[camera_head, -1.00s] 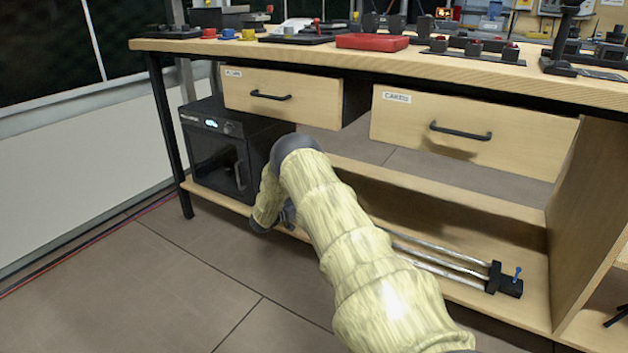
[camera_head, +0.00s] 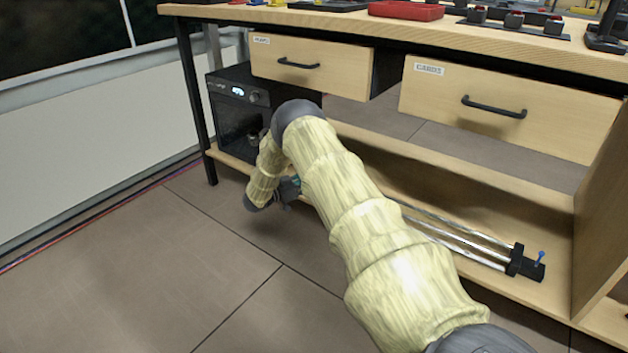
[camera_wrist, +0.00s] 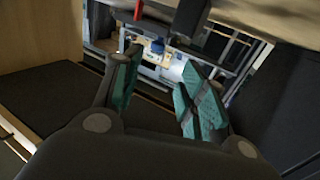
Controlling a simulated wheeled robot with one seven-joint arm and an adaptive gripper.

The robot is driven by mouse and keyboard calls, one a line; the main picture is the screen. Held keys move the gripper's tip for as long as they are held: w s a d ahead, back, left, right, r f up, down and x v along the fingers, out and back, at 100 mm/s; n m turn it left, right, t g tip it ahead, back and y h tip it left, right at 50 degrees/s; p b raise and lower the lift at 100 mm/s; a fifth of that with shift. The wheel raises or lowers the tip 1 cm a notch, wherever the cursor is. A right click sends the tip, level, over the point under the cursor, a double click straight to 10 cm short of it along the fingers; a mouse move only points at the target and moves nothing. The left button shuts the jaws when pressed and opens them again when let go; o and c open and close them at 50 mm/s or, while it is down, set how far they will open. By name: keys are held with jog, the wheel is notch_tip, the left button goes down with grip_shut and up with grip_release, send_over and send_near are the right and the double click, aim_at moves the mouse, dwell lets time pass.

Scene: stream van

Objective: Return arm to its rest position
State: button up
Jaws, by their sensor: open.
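My arm (camera_head: 371,234) reaches from the bottom right of the head view toward the workbench, covered in a pale yellow sleeve. It bends at a dark elbow and its end points down by the lower shelf. My gripper (camera_wrist: 155,95) shows in the wrist view with two teal-padded fingers spread apart and nothing between them. In the head view the gripper is mostly hidden behind the arm. Beyond the fingers, the wrist view shows a cluttered area with a blue object (camera_wrist: 157,46), too small to name.
A black box-like appliance (camera_head: 232,108) stands on the lower shelf (camera_head: 430,232) at left. Two drawers, one labelled CARDS (camera_head: 440,112), stick out under the tabletop (camera_head: 470,43). Metal rods (camera_head: 450,238) lie on the shelf. The floor (camera_head: 120,270) at left is clear.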

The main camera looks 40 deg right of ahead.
dwell(0.4)
jog(key=s+a+f+n+t+y+p, duration=0.1)
jog(key=a+f+n+t+y, duration=0.1)
jog(key=a+f+n+t, duration=0.35)
jog(key=a+f+n+t+y+p, duration=0.1)
jog(key=a+f+n+t+y, duration=0.15)
jog(key=a, duration=0.65)
jog(key=s+a+f+n+t+y+p, duration=0.1)
jog(key=a+f+n+t+p, duration=0.1)
jog(key=a+f+n+t, duration=0.4)
jog(key=s+a+f+n+g+y+p, duration=0.1)
jog(key=s+a+f+y, duration=0.15)
jog(key=s+a, duration=0.4)
jog(key=s+a+f+n+g+y, duration=0.1)
jog(key=s+a+g+y, duration=0.1)
jog(key=s+a+y, duration=0.35)
jog(key=s+a+r+n+g+y+p, duration=0.15)
jog(key=s+a, duration=0.35)
jog(key=s, duration=0.6)
jog(key=s+a+r+n+g+y, duration=0.1)
jog(key=s+a+r+g, duration=0.15)
jog(key=s+a, duration=0.55)
jog(key=s+a+r+n+g+y+p, duration=0.1)
jog(key=s+a+n+g, duration=0.15)
jog(key=s, duration=1.05)
notch_tip(320, 180, up, 38)
jog(key=p, duration=3.8)
jog(key=shift+a+m, duration=0.3)
jog(key=shift+a, duration=0.05)
